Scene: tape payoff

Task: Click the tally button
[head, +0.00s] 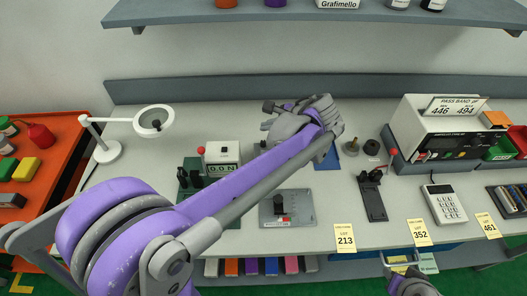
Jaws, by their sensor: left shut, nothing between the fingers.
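I cannot make out a clearly marked tally button; part of the bench is hidden behind my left arm. A small white box with a display reading about "0.0 N" (222,152) stands left of the arm, partly covered by it. A grey plate with a black upright part (281,204) lies on the bench right of the arm. My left gripper (284,112) is shut and empty above the back middle of the bench, beyond both. Its fingertips are hard to make out. A grey part at the bottom edge looks like my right gripper (410,284), mostly cut off.
A magnifier lamp (153,121) stands at the back left. A black lever device (373,192), a white keypad unit (444,204) and a large white instrument (438,132) stand on the right. A shelf (300,16) hangs above. The front left of the bench is largely covered by my arm.

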